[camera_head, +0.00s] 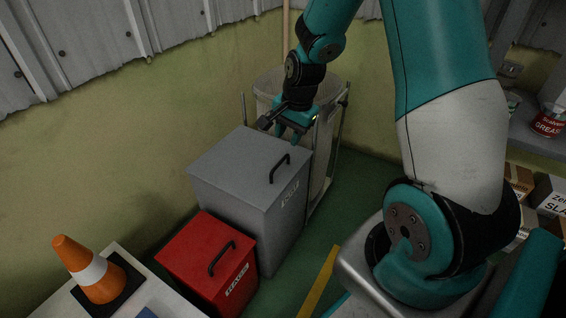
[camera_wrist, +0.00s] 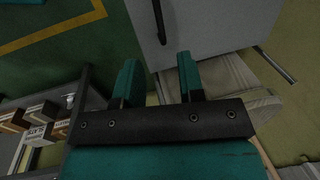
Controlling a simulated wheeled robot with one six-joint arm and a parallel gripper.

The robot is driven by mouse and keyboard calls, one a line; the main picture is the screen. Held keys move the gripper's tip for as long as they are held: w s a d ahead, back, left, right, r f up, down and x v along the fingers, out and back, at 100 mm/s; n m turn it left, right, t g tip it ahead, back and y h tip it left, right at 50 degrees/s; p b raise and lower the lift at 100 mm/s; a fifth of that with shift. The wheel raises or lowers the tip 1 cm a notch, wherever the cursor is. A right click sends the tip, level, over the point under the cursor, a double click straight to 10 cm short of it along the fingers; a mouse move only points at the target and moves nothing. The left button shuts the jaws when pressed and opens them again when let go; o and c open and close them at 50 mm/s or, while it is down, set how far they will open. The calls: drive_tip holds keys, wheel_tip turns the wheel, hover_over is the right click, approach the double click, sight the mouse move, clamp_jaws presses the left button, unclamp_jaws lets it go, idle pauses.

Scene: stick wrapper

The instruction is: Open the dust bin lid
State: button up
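The grey dust bin (camera_head: 231,201) stands on the green floor with its flat lid (camera_head: 247,164) shut. A black handle (camera_head: 280,168) sits on the lid's right part. My gripper (camera_head: 289,137) is above the back right corner of the lid, pointing down, apart from the handle. In the wrist view my gripper (camera_wrist: 158,80) shows two teal fingers spread apart with nothing between them. The grey lid (camera_wrist: 215,32) lies beyond the fingertips, and the black handle (camera_wrist: 160,20) shows at the top, partly cut off by the frame.
A red bin (camera_head: 208,262) with a black handle stands in front of the grey bin. A pale sack on a metal frame (camera_head: 322,165) stands close behind it. An orange cone (camera_head: 92,270) is on a white surface at the lower left. Shelves with boxes (camera_head: 550,196) are at the right.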

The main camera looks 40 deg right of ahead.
sight(282, 160)
drive_tip(key=f+b, duration=0.1)
drive_tip(key=f, duration=0.1)
drive_tip(key=w+f+b, duration=0.1)
drive_tip(key=f, duration=0.5)
drive_tip(key=shift+w+a+b, duration=0.25)
drive_tip(key=shift+a+b, duration=0.05)
drive_tip(key=shift+b, duration=0.1)
drive_tip(key=shift+c, duration=0.5)
clamp_jaws()
